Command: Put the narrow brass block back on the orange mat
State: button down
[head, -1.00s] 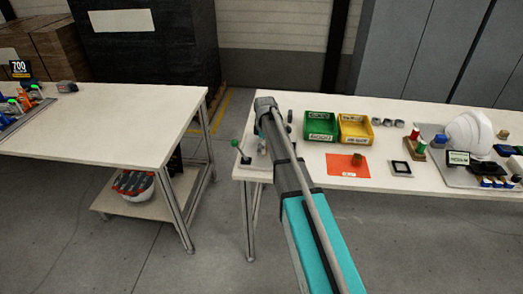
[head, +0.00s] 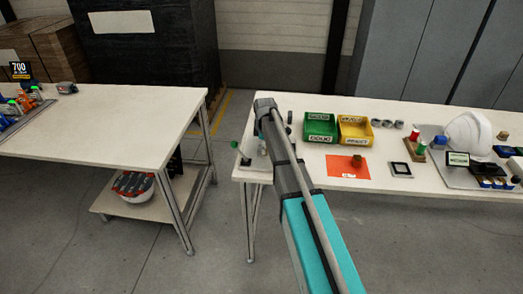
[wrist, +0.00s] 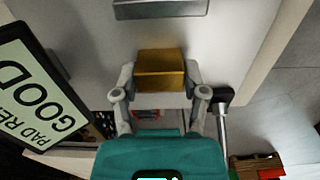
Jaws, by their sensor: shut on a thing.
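The narrow brass block (wrist: 160,68) is between the two fingers of my gripper (wrist: 161,75) in the wrist view, and the gripper is shut on it. A pale surface shows beyond the block; I cannot tell whether they touch. In the head view my arm hides the block and most of my gripper, at the left end of the right-hand table. The orange mat (head: 340,171) lies on that table, to the right of my arm.
A green bin (head: 320,128) and a yellow bin (head: 355,131) stand behind the mat. A black-framed square (head: 400,169) lies to its right, and a white helmet shell (head: 468,134) is farther right. In the wrist view, a sign reading GOOD (wrist: 35,90) is left and a black-knobbed rod (wrist: 222,115) right.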

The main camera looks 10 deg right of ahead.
jog(key=shift+r, duration=0.1)
notch_tip(320, 180, up, 2)
jog(key=shift+p, duration=1.15)
jog(key=s+r+p, duration=1)
jog(key=s, duration=0.4)
jog(key=shift+d+r+p, duration=0.25)
jog(key=shift+r+p, duration=0.1)
jog(key=shift+r, duration=0.05)
jog(key=shift+a, duration=0.15)
